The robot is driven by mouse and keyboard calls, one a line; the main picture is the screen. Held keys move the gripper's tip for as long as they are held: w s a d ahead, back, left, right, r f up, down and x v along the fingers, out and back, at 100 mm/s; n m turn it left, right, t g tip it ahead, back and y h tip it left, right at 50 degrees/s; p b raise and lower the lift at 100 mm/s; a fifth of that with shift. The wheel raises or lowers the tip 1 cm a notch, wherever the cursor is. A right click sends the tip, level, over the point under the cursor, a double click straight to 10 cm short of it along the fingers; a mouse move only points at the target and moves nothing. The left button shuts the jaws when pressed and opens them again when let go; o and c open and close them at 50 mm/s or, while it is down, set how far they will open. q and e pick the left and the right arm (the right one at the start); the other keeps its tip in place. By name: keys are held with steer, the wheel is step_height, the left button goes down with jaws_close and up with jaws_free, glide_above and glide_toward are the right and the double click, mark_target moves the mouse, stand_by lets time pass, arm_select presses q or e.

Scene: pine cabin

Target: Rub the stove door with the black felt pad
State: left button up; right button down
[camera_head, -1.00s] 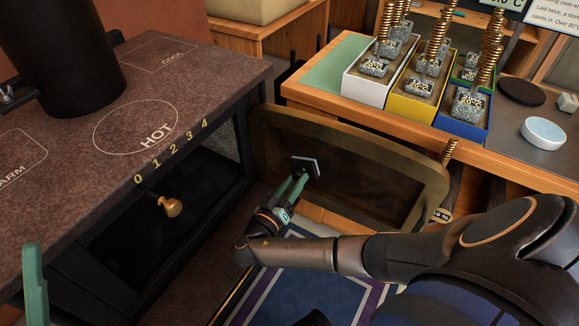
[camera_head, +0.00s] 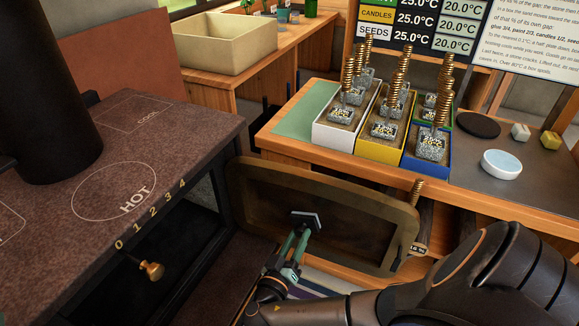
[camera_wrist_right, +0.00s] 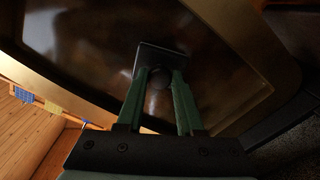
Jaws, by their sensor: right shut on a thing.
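The stove door (camera_head: 345,243), a brown glass pane in a wide dull-brass frame, stands swung open to the right of the stove; it fills the upper wrist view (camera_wrist_right: 100,48). My right gripper (camera_head: 301,233) is shut on the knob of the black felt pad (camera_head: 306,219), a small square block. In the wrist view the pad (camera_wrist_right: 158,58) lies between my right gripper's green fingertips (camera_wrist_right: 160,78) and the pane. It looks touching or very close to the glass. My left gripper is not in view.
The stove top (camera_head: 60,195) with its marked HOT circle and brass knob (camera_head: 152,271) is at left. A wooden counter (camera_head: 268,140) behind the door holds boxes of springs and weights, a dark disc (camera_head: 478,125) and a white-blue round dish (camera_head: 501,163).

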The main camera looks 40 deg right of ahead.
steer(key=s, duration=0.1)
steer(key=s+p, duration=0.1)
steer(key=s, duration=0.1)
steer(key=shift+s+d+f, duration=0.2)
steer(key=shift+s+d, duration=0.1)
steer(key=shift+d, duration=0.1)
steer(key=w+b, duration=0.1)
steer(key=w+a+b, duration=0.1)
steer(key=w, duration=0.1)
steer(key=shift+w+a, duration=0.15)
steer(key=shift+w, duration=0.05)
steer(key=shift+w+a+b, duration=0.2)
steer(key=shift+w+b, duration=0.25)
steer(key=shift+w, duration=0.15)
steer(key=shift+w+a+b, duration=0.2)
steer(key=shift+w+b, duration=0.2)
steer(key=shift+w, duration=0.2)
steer(key=shift+w+a+r, duration=0.1)
steer(key=shift+w, duration=0.35)
stand_by(0.3)
